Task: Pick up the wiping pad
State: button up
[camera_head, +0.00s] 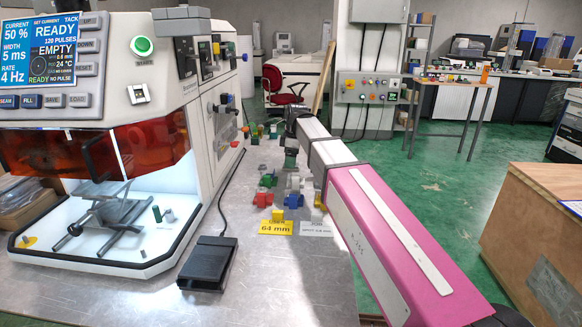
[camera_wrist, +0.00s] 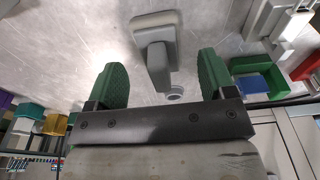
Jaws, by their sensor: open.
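My gripper (camera_wrist: 161,62) is open, with its two green fingers spread apart in the wrist view. A pale grey piece (camera_wrist: 157,28) with a flat rounded block and a stem shows between and beyond the fingers, with no visible contact. A blue and green block (camera_wrist: 260,78) lies to the right of the right finger. I cannot tell for certain which of these is the wiping pad. In the head view my gripper (camera_head: 291,157) is low over the metal bench (camera_head: 270,285), among small items, and partly hidden by my arm.
The welding machine (camera_head: 100,130) with its orange shield stands at left. A black pedal (camera_head: 208,263) lies in front of it. Red (camera_head: 265,197) and blue (camera_head: 293,200) pieces stand near a yellow 64 mm card (camera_head: 276,227).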

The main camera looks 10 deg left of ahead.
jog(key=shift+f, duration=0.9)
jog(key=c, duration=1)
notch_tip(320, 180, up, 10)
jog(key=shift+r, duration=0.1)
